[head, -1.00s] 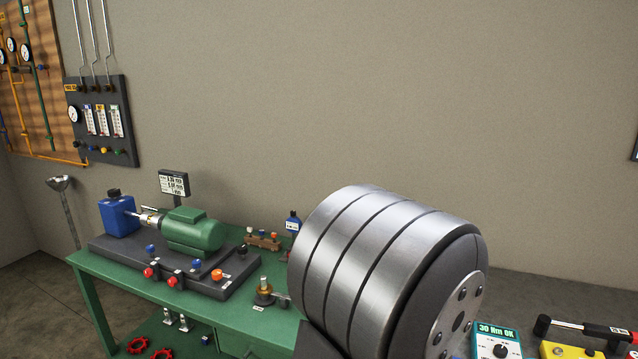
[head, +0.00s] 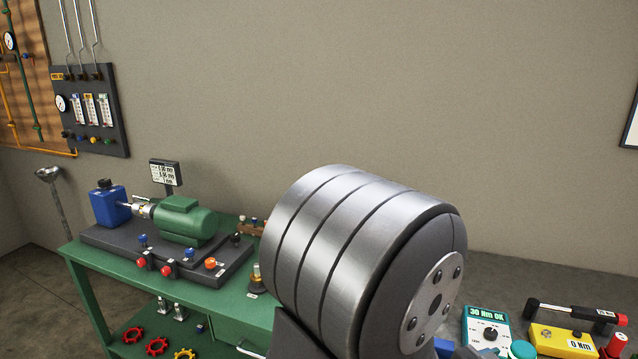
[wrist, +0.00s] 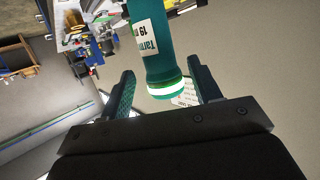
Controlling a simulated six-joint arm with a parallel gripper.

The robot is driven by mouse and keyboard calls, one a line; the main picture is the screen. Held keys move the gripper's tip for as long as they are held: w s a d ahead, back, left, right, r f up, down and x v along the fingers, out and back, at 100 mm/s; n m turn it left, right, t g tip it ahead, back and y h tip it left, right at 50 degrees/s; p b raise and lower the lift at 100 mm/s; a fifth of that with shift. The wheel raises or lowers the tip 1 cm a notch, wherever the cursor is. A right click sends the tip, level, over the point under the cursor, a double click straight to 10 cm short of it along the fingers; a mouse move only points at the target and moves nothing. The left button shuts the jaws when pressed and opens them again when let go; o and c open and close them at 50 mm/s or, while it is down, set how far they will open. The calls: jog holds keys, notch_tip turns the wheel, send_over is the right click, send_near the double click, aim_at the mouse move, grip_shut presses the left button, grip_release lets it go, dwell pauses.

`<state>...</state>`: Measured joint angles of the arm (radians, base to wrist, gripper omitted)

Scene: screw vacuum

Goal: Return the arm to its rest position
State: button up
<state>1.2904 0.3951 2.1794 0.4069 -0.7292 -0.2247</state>
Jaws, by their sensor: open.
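My gripper (wrist: 160,66) shows in the wrist view, its two dark green fingers spread apart. A green cylinder (wrist: 151,50) with a white label and a pale ring at its lower end shows between and beyond the fingers. Neither finger visibly touches it, and its distance is hard to judge. The gripper is not in the head view. There a large grooved metal cylinder (head: 350,250), apparently a joint of my arm, fills the lower middle and hides part of the bench.
At the lower right are a teal meter (head: 487,325), a yellow meter (head: 560,341) and a red-and-black tool (head: 570,311). A gauge panel (head: 90,112) hangs on the wall.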

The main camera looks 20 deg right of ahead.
aim_at(527, 346)
jog(key=x, duration=0.5)
jog(key=shift+d+f, duration=0.2)
jog(key=shift+d, duration=0.05)
jog(key=shift+f, duration=0.6)
notch_tip(527, 346, up, 12)
jog(key=shift+f, duration=0.1)
jog(key=w+a+f+n+t+y, duration=0.1)
jog(key=w+a+n+t, duration=0.2)
jog(key=w, duration=1.1)
jog(key=w+a+f+n+t, duration=0.1)
jog(key=w+a+t, duration=0.3)
jog(key=w, duration=0.9)
jog(key=shift+w+a+n+y, duration=0.4)
jog(key=shift+a+n, duration=0.5)
jog(key=shift+a, duration=0.2)
jog(key=s+d+m+g, duration=0.2)
jog(key=s+d, duration=0.2)
jog(key=s, duration=0.5)
jog(key=s+d+r+m+g+h, duration=0.1)
jog(key=s+d+m+g, duration=0.1)
jog(key=s, duration=0.8)
jog(key=shift+s+d+g, duration=0.3)
jog(key=shift+d+g, duration=0.2)
jog(key=shift+d, duration=0.6)
jog(key=shift+w+r+h, duration=0.1)
jog(key=shift+h, duration=0.2)
